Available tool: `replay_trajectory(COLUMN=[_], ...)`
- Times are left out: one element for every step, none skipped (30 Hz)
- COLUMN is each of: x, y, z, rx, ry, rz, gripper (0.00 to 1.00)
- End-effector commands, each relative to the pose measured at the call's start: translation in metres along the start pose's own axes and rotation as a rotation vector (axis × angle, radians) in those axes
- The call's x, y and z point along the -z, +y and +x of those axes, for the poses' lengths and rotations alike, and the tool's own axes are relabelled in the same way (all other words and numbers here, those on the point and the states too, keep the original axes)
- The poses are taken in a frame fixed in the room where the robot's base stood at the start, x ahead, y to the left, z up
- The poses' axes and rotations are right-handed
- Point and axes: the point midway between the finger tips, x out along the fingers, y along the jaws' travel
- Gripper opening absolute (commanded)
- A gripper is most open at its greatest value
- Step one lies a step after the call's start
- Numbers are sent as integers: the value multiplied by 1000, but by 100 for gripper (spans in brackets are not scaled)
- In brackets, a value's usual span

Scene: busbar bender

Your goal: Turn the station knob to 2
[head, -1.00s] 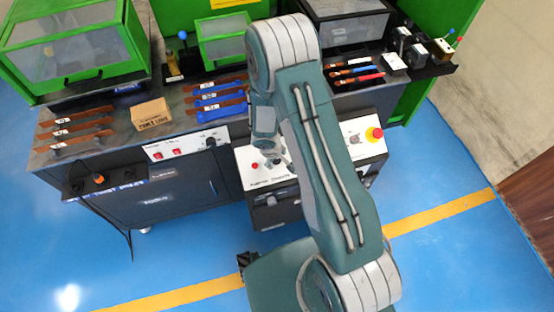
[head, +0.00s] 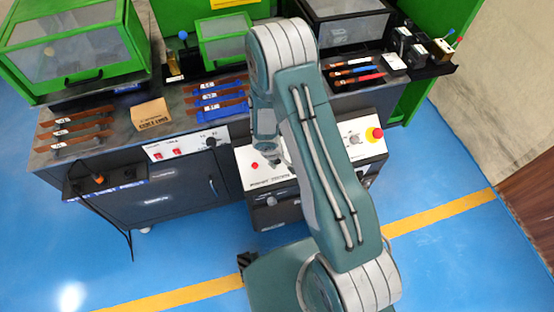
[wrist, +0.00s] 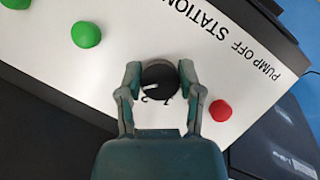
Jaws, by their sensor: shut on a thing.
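The station knob (wrist: 159,79) is a round black knob with a short white pointer mark, on a white panel (wrist: 120,60) in the wrist view. Small printed digits, partly hidden, show beside its lower edge; I cannot tell for sure which digit the mark points at. My gripper (wrist: 160,70) has one finger on each side of the knob and is shut on it. In the head view my arm covers the knob, and the fingers are mostly hidden over the control box.
In the wrist view, a red button (wrist: 220,110) sits right of the knob and green buttons (wrist: 86,35) lie at upper left. In the head view, a red emergency button (head: 375,133) is on the panel's right side. The bench with busbars (head: 220,97) stands behind.

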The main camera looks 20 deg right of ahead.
Motion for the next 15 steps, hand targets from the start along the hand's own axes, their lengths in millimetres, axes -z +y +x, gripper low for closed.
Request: replay_trajectory(x=[0, 0, 0, 0, -1, -1, -1, -1, -1, -1, -1, -1, -1, -1, -1], y=[-1, -2, -2, -2, -2, -2, -2, -2, -2, -1, -2, -2, -2, -2, -2], z=[1, 1, 1, 1, 1, 1, 1, 1, 1, 1, 1, 2, 2, 2, 2], rx=[-3, -7, -14, -20, -27, -37, -44, -52, -65, -74, -84, -96, -107, -117, -130], ry=[-1, -1, -1, -1, -2, -2, -1, -1, -2, -2, -2, -2, -3, -3, -2], rz=[-17, -27, -44, -58, -74, -98, -116, -137, -166, -188, -211, -244, -268, -292, -323], gripper=[0, 0, 0, 0, 0, 0, 0, 0, 0, 0, 0, 0, 0, 0, 0])
